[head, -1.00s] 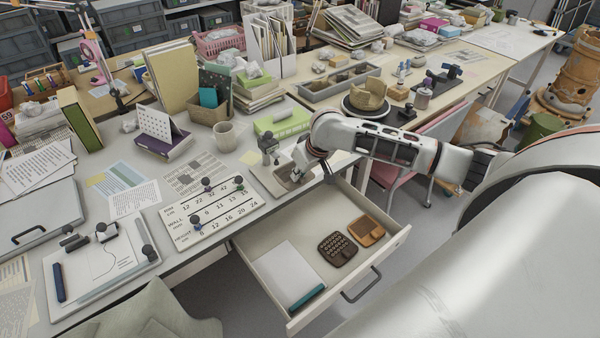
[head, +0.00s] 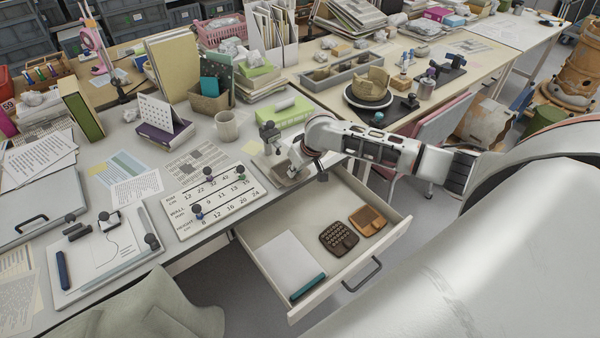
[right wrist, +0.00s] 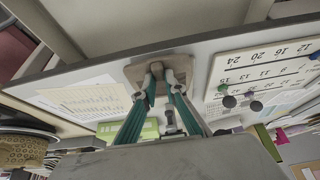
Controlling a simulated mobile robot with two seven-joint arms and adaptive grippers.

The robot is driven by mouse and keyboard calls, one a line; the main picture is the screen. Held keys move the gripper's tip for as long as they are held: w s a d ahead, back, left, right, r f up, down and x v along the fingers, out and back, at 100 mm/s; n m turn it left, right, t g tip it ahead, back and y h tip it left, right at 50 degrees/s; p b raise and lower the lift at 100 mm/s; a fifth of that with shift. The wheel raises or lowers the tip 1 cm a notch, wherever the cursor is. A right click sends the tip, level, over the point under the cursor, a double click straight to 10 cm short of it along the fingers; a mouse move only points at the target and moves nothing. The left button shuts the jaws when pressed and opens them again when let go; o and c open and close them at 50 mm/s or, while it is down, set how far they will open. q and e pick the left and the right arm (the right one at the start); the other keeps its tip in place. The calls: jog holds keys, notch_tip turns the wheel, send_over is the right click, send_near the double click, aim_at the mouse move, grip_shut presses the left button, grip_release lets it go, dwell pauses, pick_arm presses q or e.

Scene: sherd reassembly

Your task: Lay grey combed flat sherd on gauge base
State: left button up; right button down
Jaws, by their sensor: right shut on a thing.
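My right gripper (head: 296,163) reaches in from the right, over the desk's front edge. It is shut on a small grey-brown piece, taken as the sherd (right wrist: 150,95), which shows between the teal fingers in the right wrist view. Its combing cannot be made out. The gauge base (head: 264,164) is a grey-brown plate at the desk edge with a dark gauge post (head: 269,136) on it. It also shows behind the fingertips in the right wrist view (right wrist: 135,73). The gripper hides much of the base; whether the sherd touches it I cannot tell. My left gripper is not in view.
An open drawer (head: 262,236) below holds a white pad, a dark brown textured piece (head: 338,238) and an orange-brown piece (head: 367,220). A numbered board (head: 210,205) with dark knobs lies left of the base. A mug (head: 226,126) and green box (head: 283,112) stand behind.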

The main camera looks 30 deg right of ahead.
aim_at(286, 167)
jog(key=shift+w+a, duration=0.2)
jog(key=shift+w, duration=2.15)
jog(key=shift+f, duration=0.55)
jog(key=c, duration=1.5)
grip_release()
jog(key=shift+s, duration=0.1)
jog(key=shift+s+d+r, duration=0.1)
jog(key=shift+s+r, duration=0.3)
jog(key=shift+s, duration=0.35)
jog(key=shift+s+d+r, duration=0.1)
jog(key=shift+s+r, duration=0.35)
jog(key=shift+s, duration=0.25)
jog(key=shift+s+r, duration=0.4)
jog(key=shift+s, duration=0.35)
